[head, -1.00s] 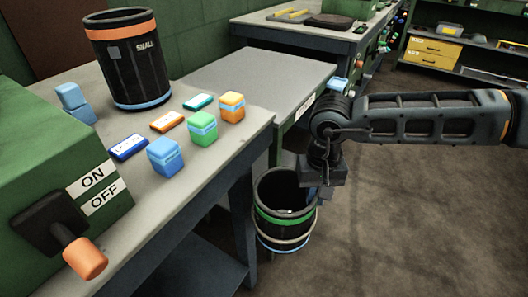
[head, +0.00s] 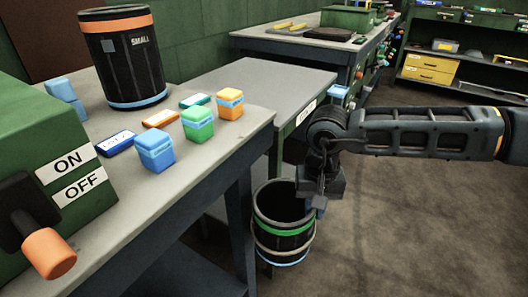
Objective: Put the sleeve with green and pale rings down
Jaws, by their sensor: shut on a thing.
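The sleeve with green and pale rings (head: 283,241) is a black, open-topped cylinder. It has a green ring near the top, a pale ring lower down and a light blue edge at the bottom. My gripper (head: 313,205) is shut on its right rim and holds it roughly upright beside the workbench's right edge, over the brown floor. The fingertips are partly hidden by the sleeve wall and the wrist. I cannot tell how far the sleeve's bottom is from the floor.
Another sleeve (head: 124,62), with orange and blue rings, stands on the workbench (head: 205,158). Several small coloured blocks and tags lie near it. A green box with an ON/OFF lever (head: 48,254) is at left. A lower grey surface (head: 262,84) lies behind. Floor (head: 400,230) at right is clear.

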